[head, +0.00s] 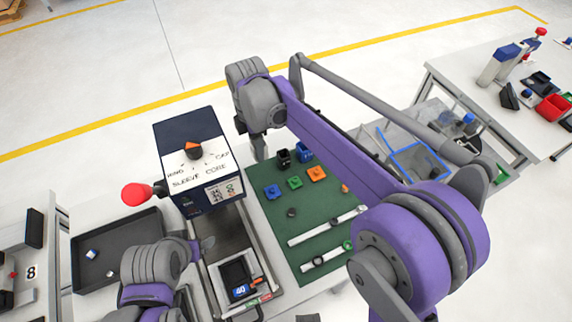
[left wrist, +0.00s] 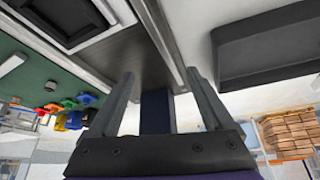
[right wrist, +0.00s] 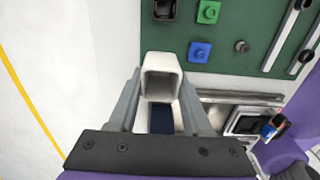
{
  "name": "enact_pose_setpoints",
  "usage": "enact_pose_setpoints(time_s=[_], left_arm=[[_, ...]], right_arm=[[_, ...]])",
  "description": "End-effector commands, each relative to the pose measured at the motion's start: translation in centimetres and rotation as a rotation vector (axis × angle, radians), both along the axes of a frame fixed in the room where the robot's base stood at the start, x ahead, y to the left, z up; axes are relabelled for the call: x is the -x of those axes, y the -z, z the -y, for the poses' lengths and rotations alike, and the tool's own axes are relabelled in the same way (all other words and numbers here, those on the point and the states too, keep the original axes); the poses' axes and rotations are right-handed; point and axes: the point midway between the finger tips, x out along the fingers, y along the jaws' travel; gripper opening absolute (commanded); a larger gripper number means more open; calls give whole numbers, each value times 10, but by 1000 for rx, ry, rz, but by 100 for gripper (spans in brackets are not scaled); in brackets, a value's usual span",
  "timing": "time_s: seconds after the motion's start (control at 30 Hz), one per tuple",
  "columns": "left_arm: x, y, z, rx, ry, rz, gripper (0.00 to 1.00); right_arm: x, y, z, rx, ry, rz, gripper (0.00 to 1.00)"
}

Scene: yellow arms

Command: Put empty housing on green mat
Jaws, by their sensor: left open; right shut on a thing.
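The white housing (right wrist: 160,78) shows in the right wrist view as a squarish hollow piece with an open top. My right gripper (right wrist: 159,82) is shut on it, beside the edge of the green mat (right wrist: 225,25). In the head view the mat (head: 270,228) lies right of the dark blue machine, and my right wrist hangs near its far left corner; the housing is hidden there. My left gripper (left wrist: 160,76) is open and empty, near the machine's bed. In the head view the left gripper (head: 205,243) is small and partly hidden.
The mat holds a black block (head: 283,158), blue, green and orange pieces, a dark knob (head: 291,212) and two rails. The machine (head: 190,150) has a dial and a red-ball lever (head: 135,194). A dark tray (head: 118,285) lies left. The mat's left middle is mostly clear.

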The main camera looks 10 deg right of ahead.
Motion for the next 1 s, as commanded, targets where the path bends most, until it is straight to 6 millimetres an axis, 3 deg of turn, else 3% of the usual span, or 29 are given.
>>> enact_pose_setpoints(time_s=[0.2,0.37,0.6,1.0], left_arm=[[1,2,0,0,0,-1,85],[1,2,0,0,0,-1,85],[1,3,0,0,0,-2,85],[2,7,0,0,0,-5,85]], right_arm=[[0,40,0,0,1,0,0],[0,51,0,0,2,0,0],[0,82,0,0,2,0,0],[0,90,0,0,3,-1,0]])
